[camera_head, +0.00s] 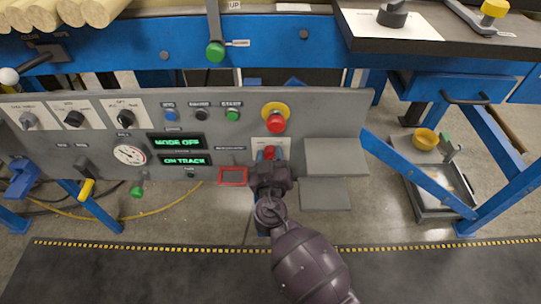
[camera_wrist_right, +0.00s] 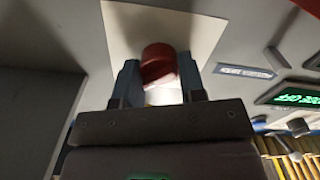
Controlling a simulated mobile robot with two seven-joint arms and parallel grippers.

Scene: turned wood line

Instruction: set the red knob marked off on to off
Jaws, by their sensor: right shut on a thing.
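The red knob (camera_head: 269,152) sits on a pale plate on the grey control panel, below the red mushroom button. In the right wrist view the red knob (camera_wrist_right: 158,64) is between the two fingers, in front of its pale plate (camera_wrist_right: 197,32). My right gripper (camera_head: 270,164) reaches up to the panel from below and is shut on the knob; its fingers (camera_wrist_right: 160,82) stand on either side of it. The gripper hides the lower part of the knob. The off and on marks cannot be read. My left gripper is not in view.
A red mushroom button (camera_head: 276,123) on a yellow ring is just above. A red frame (camera_head: 232,176) is left of the gripper, and grey boxes (camera_head: 335,156) are to the right. Green displays (camera_head: 177,141) sit further left. Below the panel is open floor.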

